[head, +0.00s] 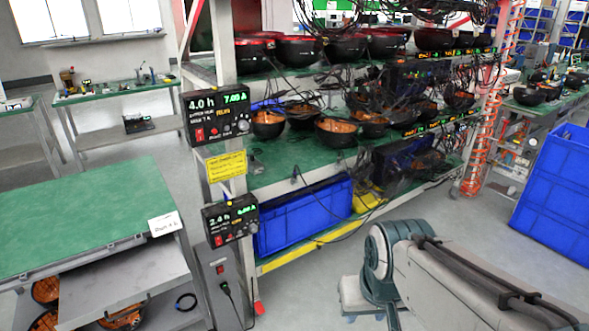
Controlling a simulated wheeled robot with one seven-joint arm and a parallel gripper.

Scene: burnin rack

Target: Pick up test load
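No object in the head view is clearly marked as the test load, and I cannot tell which one it is. Black bowl-shaped units with orange insides, such as one (338,131), sit on the rack's green middle shelf (290,165) among dark cables. Similar orange-lined units (122,315) lie under the green bench at lower left, partly hidden by its grey lower shelf. Two black meter boxes are fixed to the rack's front post, an upper one (217,113) and a lower one (230,219). My arm shows at lower right, but my gripper is not in view.
The green bench (85,215) at left has a bare top with a white label. A blue crate (303,213) sits on the rack's bottom level. A large blue bin (556,190) stands at right. Grey floor (440,215) is open between the rack and bin. Cables hang along the rack.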

